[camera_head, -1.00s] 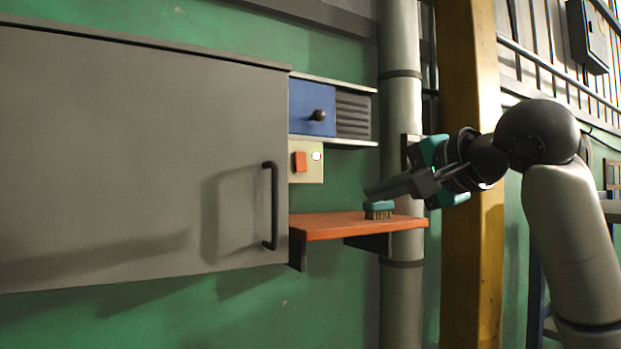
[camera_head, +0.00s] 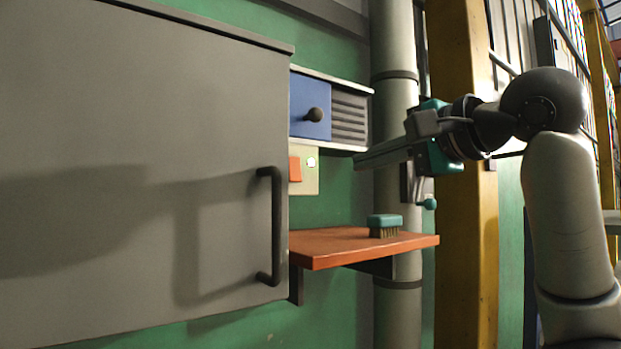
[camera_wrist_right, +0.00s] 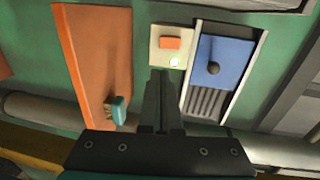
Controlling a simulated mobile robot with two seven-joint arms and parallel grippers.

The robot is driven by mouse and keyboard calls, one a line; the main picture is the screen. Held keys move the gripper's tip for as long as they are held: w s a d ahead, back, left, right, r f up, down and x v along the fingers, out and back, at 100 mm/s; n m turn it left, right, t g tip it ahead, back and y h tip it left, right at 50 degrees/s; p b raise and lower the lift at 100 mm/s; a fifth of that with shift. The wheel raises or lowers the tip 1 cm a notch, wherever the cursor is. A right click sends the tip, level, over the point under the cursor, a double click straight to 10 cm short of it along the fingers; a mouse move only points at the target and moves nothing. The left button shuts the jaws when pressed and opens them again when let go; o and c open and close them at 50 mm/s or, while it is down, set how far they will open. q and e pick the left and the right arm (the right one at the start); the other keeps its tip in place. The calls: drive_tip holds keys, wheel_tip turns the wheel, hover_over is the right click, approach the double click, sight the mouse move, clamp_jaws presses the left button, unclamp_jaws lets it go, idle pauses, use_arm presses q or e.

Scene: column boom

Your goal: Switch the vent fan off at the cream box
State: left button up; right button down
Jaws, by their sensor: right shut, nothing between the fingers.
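The cream box (camera_head: 309,181) is fixed to the green wall below the blue panel, partly hidden by the grey cabinet door. It has an orange-red switch (camera_head: 295,169) and a small lit lamp (camera_head: 311,162). The box also shows in the right wrist view (camera_wrist_right: 158,56), with its switch (camera_wrist_right: 171,43) and glowing lamp (camera_wrist_right: 174,61). My right gripper (camera_head: 358,162) is shut and empty, pointing left toward the box and apart from it. In the wrist view its closed fingers (camera_wrist_right: 161,75) point at the box's lamp side. My left gripper is not in view.
A large grey cabinet door (camera_head: 130,170) with a black handle (camera_head: 272,225) fills the left. An orange shelf (camera_head: 335,247) holds a teal brush (camera_head: 384,225) below the gripper. A blue panel with a black knob (camera_head: 315,115) and a grey vertical pipe (camera_head: 392,60) are close by.

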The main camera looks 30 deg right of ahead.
drive_tip(key=p, duration=0.2)
approach(301, 180)
drive_tip(key=w, duration=0.2)
drive_tip(key=w+p, duration=0.1)
drive_tip(key=w, duration=0.1)
drive_tip(key=w+f, duration=0.1)
drive_tip(key=w, duration=0.1)
drive_tip(key=shift+a+p, duration=0.25)
drive_tip(key=shift+p, duration=0.15)
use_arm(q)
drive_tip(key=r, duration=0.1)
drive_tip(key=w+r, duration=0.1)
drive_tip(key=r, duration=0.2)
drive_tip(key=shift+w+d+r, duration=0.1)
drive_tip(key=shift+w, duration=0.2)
use_arm(e)
drive_tip(key=shift+w+f, duration=0.1)
drive_tip(key=shift+w, duration=0.3)
drive_tip(key=shift+w+a+f+t+b, duration=0.15)
drive_tip(key=shift+f+t+b, duration=0.3)
drive_tip(key=shift+b, duration=0.75)
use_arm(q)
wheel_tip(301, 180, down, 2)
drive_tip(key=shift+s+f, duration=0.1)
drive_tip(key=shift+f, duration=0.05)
use_arm(e)
drive_tip(key=shift+r, duration=0.35)
drive_tip(key=shift+w, duration=0.1)
